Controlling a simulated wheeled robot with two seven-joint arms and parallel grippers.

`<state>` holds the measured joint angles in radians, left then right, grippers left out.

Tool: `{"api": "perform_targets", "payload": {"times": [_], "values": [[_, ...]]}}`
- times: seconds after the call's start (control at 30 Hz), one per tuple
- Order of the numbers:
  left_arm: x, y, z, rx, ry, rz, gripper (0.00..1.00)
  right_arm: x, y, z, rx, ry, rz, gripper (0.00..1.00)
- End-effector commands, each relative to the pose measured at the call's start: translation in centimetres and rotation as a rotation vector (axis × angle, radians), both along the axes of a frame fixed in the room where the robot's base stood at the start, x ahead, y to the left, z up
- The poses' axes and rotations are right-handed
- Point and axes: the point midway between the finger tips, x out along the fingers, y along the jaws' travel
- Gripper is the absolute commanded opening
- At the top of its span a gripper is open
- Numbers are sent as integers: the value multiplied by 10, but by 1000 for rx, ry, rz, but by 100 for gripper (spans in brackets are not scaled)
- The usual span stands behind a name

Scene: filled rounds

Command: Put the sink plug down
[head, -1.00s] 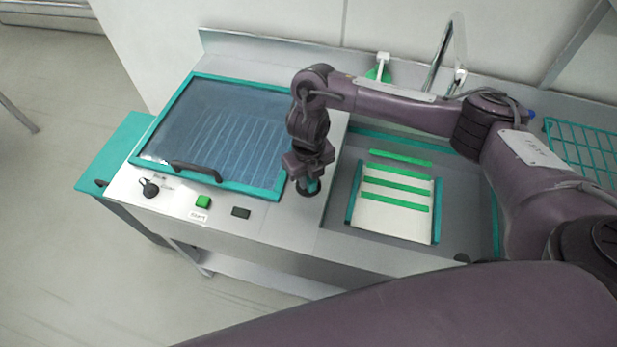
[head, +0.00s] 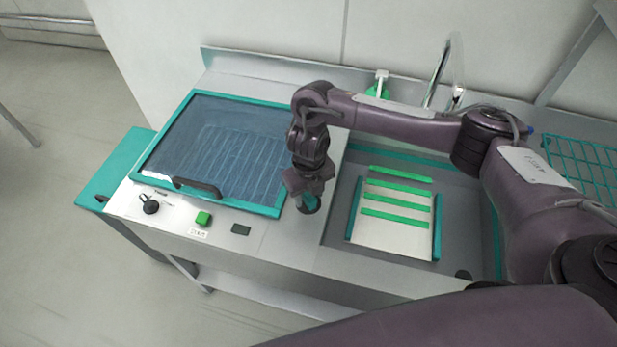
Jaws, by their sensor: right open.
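The sink plug (head: 311,208) is a small dark disc with a teal grip on top. It rests on the metal worktop, between the blue glass lid and the sink basin. My right gripper (head: 308,194) points down right over it, with its open fingers close around the teal grip. The gripper partly hides the plug, and I cannot tell whether a finger still touches it. The sink basin (head: 337,228) lies just to the right, with a dark drain hole (head: 463,274) near its front right corner. My left gripper is not in view.
A teal-framed glass lid (head: 225,150) with a dark handle is left of the plug. A knob (head: 150,207) and green button (head: 203,218) sit on the front edge. A white tray with green strips (head: 385,240) is in the basin. A tap (head: 440,75) stands behind.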

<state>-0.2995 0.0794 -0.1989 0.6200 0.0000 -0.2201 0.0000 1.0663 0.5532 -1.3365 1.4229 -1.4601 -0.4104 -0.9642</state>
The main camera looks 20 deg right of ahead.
Motion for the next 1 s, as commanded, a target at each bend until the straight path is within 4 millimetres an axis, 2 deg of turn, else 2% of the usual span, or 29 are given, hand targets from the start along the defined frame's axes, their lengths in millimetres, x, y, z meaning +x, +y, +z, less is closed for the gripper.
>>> {"api": "perform_targets", "payload": {"times": [0.3,0.5,0.7,1.0], "values": [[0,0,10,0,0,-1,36,3,-1,63,-1,-8,3,41],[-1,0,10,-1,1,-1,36,2,0,94,-2,-5,2,41],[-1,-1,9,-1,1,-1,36,1,0,112,0,-3,1,41],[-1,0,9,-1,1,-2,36,1,0,116,0,0,0,41]]}}
